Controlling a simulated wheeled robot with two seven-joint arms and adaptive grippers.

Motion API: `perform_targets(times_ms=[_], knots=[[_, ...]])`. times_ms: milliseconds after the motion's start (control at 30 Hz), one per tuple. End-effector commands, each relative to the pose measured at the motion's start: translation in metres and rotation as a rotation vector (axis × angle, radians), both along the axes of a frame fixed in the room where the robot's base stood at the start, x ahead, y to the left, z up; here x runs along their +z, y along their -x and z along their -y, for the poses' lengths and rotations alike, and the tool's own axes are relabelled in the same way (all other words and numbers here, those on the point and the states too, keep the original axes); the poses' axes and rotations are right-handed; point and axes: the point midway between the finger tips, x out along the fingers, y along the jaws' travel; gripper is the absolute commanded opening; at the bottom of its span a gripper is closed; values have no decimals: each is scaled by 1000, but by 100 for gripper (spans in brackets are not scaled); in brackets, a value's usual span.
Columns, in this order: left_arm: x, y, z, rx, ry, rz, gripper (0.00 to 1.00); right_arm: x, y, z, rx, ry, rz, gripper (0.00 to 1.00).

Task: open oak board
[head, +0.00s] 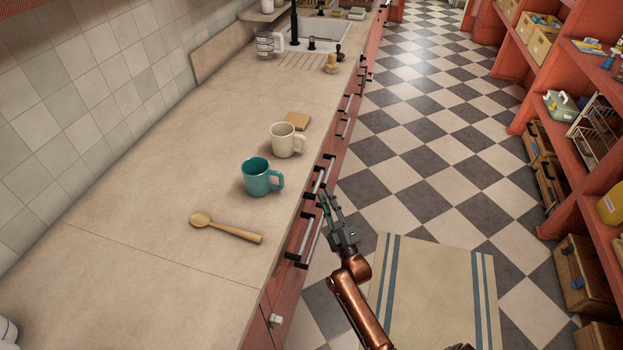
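My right gripper (327,200) reaches up from the bottom, beside the front of the red counter drawers (288,290). Its fingertips are close to a dark-ended bar handle (319,182). I cannot tell whether they touch it, or whether the fingers are open or shut. The drawer fronts look closed from above. Nothing in view is clearly an oak board that opens. A small flat wooden square (297,120) lies on the counter, and a tan board (212,52) leans against the tiled wall. My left gripper is not in view.
On the counter (130,210) stand a teal mug (257,177) and a cream mug (285,141), with a wooden spoon (227,229) nearer. A sink (318,33) is farther back. Red shelving (575,190) lines the right. A striped mat (432,290) lies on the open checkered floor.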

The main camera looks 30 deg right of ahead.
Motion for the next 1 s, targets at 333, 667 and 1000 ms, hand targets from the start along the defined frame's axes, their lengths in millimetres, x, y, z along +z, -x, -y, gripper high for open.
perform_targets(times_ms=[333, 667, 1000], knots=[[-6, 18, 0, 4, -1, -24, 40, 20, -56, -3, 19, -1, -1, 20], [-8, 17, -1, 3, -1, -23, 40, 26, -68, 1, 15, -2, -3, 20], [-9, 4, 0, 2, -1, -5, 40, 25, -67, 3, 14, -3, -4, 6]])
